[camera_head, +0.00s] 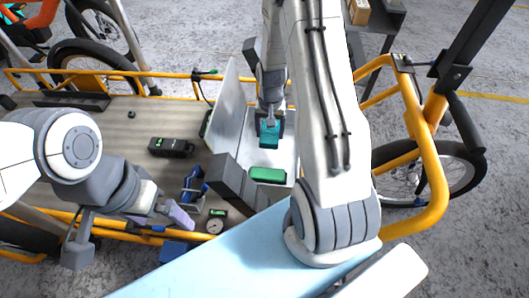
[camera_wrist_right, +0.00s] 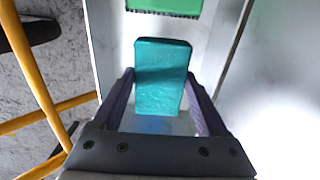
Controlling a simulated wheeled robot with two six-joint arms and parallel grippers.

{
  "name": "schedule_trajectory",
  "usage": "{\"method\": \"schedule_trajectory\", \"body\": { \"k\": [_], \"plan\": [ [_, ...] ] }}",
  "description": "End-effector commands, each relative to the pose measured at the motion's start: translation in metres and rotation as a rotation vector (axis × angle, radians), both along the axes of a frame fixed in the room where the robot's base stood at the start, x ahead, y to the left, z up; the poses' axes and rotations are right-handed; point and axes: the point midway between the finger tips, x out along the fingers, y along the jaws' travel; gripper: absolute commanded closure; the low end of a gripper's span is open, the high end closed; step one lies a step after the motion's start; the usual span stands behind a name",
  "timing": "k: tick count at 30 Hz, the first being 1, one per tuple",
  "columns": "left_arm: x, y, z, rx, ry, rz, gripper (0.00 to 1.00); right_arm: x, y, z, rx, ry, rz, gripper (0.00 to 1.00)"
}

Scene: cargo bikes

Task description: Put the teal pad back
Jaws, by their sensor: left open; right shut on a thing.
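The teal pad (camera_head: 269,134) is between the fingers of my right gripper (camera_head: 269,122), over the pale metal compartment (camera_head: 284,150) in the cargo bed. In the right wrist view the teal pad (camera_wrist_right: 163,76) stands out beyond the two purple fingers of my right gripper (camera_wrist_right: 160,105), which are shut on its sides. A bluish reflection shows on the metal below it; I cannot tell whether the pad touches the floor. My left gripper (camera_head: 168,204) is open and empty over the near left of the bed.
A green block (camera_head: 268,175) lies in the compartment, nearer me; it also shows in the right wrist view (camera_wrist_right: 165,6). An upright metal panel (camera_head: 221,108) bounds the compartment's left. Yellow rails surround the bed.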

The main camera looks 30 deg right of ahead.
Motion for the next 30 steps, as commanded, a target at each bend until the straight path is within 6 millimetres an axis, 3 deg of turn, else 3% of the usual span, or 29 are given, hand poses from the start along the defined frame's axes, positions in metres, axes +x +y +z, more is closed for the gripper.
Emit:
{"method": "schedule_trajectory", "body": {
  "k": [6,14,21,30],
  "plan": [
    [0.000,0.000,-0.022,-0.001,-0.001,0.000,0.00,-0.004,-0.006,-0.046,0.002,0.004,-0.018,0.76],
    [0.000,0.000,-0.031,-0.001,-0.001,0.000,0.00,-0.003,-0.007,-0.069,0.001,0.001,-0.018,0.76],
    [0.000,0.000,-0.046,0.000,0.000,0.000,0.00,-0.003,-0.005,-0.101,0.001,0.003,-0.015,0.76],
    [0.000,0.000,-0.045,0.000,0.000,0.000,0.00,-0.002,-0.005,-0.102,0.000,0.000,-0.013,0.76]
  ]
}}
